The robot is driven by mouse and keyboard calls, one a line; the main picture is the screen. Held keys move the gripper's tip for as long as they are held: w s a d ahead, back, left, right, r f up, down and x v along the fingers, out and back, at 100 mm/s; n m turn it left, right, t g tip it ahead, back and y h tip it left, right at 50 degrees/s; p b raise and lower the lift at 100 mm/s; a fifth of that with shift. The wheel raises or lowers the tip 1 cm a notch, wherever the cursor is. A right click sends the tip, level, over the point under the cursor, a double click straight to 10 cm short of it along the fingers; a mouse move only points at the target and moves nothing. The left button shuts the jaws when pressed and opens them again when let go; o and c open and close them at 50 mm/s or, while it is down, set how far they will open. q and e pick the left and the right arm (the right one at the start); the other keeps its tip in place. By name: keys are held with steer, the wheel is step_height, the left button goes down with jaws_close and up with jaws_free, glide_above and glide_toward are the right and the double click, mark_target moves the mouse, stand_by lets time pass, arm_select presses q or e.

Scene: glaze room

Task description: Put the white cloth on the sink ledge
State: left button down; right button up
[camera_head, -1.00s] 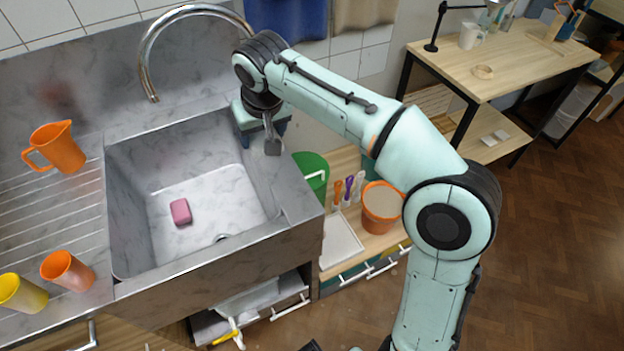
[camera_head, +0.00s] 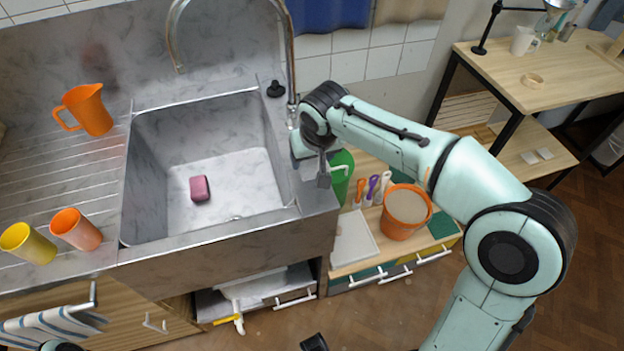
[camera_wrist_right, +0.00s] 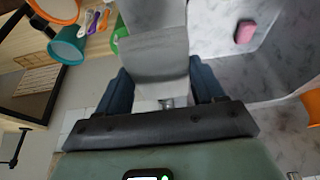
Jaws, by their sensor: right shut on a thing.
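The steel sink (camera_head: 225,226) has a flat ledge (camera_head: 283,140) along its right side. My right gripper (camera_head: 312,172) is over the outer part of this ledge, near its right edge. In the right wrist view, the right gripper (camera_wrist_right: 160,70) has its two blue fingers on either side of a pale grey-white folded piece, which I take to be the white cloth (camera_wrist_right: 157,72). The fingers hold it. In the head view the cloth is mostly hidden by the gripper and wrist. I cannot tell whether it touches the ledge.
A black plug (camera_head: 275,89) sits on the ledge behind the gripper, near the tap (camera_head: 289,50). A green container (camera_head: 343,170) and an orange bucket (camera_head: 404,214) stand right of the sink. A pink sponge (camera_head: 200,188) lies in the basin. Orange and yellow cups are at left.

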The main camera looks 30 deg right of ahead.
mark_target(310, 183)
step_height(310, 183, down, 8)
steer(key=shift+r+b, duration=0.15)
steer(key=shift+b, duration=0.4)
steer(key=o, duration=0.7)
steer(key=shift+f, duration=0.2)
steer(key=o, duration=0.4)
steer(key=shift+r, duration=0.2)
steer(key=shift+r, duration=0.4)
steer(key=p+v, duration=0.1)
steer(key=v, duration=1)
steer(key=shift+s+r, duration=0.1)
steer(key=shift+s, duration=0.05)
steer(key=shift+a, duration=0.1)
